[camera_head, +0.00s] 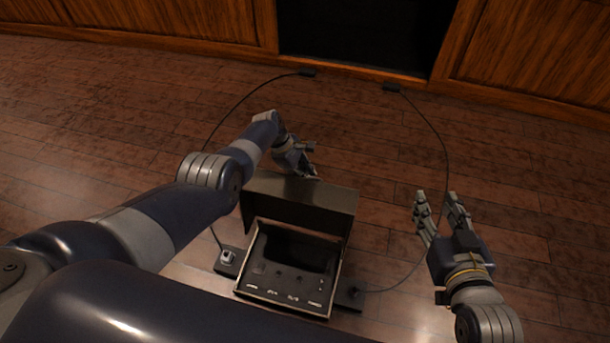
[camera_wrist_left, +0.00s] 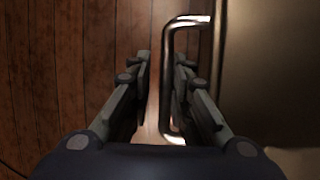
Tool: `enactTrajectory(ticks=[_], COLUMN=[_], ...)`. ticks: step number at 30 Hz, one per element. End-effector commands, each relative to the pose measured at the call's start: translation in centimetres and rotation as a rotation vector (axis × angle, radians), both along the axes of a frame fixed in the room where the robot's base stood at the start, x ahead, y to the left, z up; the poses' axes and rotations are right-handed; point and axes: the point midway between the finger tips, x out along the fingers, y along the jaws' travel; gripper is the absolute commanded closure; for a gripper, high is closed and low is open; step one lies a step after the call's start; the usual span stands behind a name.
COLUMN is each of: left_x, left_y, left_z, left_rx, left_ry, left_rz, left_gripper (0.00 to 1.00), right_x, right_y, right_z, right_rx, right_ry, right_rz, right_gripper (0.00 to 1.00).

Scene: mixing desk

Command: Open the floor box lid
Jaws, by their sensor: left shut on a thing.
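The floor box (camera_head: 288,288) stands on the wooden floor, showing a dark recess and a panel with small sockets. Its lid (camera_head: 298,203) is raised at the far side of the box, clear of the opening. My left gripper (camera_head: 311,161) is behind the lid's upper edge. In the left wrist view, the metal handle (camera_wrist_left: 166,85) runs between the fingers of my left gripper (camera_wrist_left: 160,62), which is shut on it. The lid's plain face (camera_wrist_left: 270,75) fills the right side there. My right gripper (camera_head: 437,196) is open and empty, to the right of the box.
A black cable (camera_head: 446,165) curves over the floor on the right, and another (camera_head: 232,112) on the left. Small dark blocks (camera_head: 349,294) sit beside the box. A wooden cabinet (camera_head: 170,20) stands at the back. The floor (camera_head: 545,220) at right is clear.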

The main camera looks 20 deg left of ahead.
Motion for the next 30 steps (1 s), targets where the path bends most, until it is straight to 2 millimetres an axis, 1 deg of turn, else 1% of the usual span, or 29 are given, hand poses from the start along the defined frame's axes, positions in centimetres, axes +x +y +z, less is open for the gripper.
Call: enactTrajectory(ticks=[1, 6, 9, 15, 21, 30], left_x=[1.1, 1.2, 1.3, 1.3, 1.3, 1.3], left_y=[-0.1, -0.2, -0.2, -0.3, -0.5, -0.6], left_z=[-0.5, -1.0, -1.2, -1.6, -1.7, -1.7], left_rx=[-0.006, -0.006, -0.007, -0.009, -0.01, -0.011], left_ry=[-0.042, -0.04, -0.037, -0.028, -0.023, -0.021], left_rz=[0.017, 0.016, 0.015, 0.014, 0.013, 0.01], left_gripper=[1.0, 1.0, 1.0, 1.0, 1.0, 1.0], right_x=[0.4, 1.5, 1.7, 1.8, 1.8, 1.7], right_y=[0.2, 1.0, 1.3, 1.6, 1.8, 1.8], right_z=[0.3, 3.6, 5.4, 7.9, 9.2, 9.4], right_rx=[0.011, 0.053, 0.075, 0.108, 0.124, 0.126], right_ry=[-0.046, -0.216, -0.304, -0.432, -0.498, -0.506], right_rz=[0.003, 0.013, 0.018, 0.026, 0.029, 0.03], right_gripper=[0.6, 0.6, 0.6, 0.6, 0.6, 0.6])
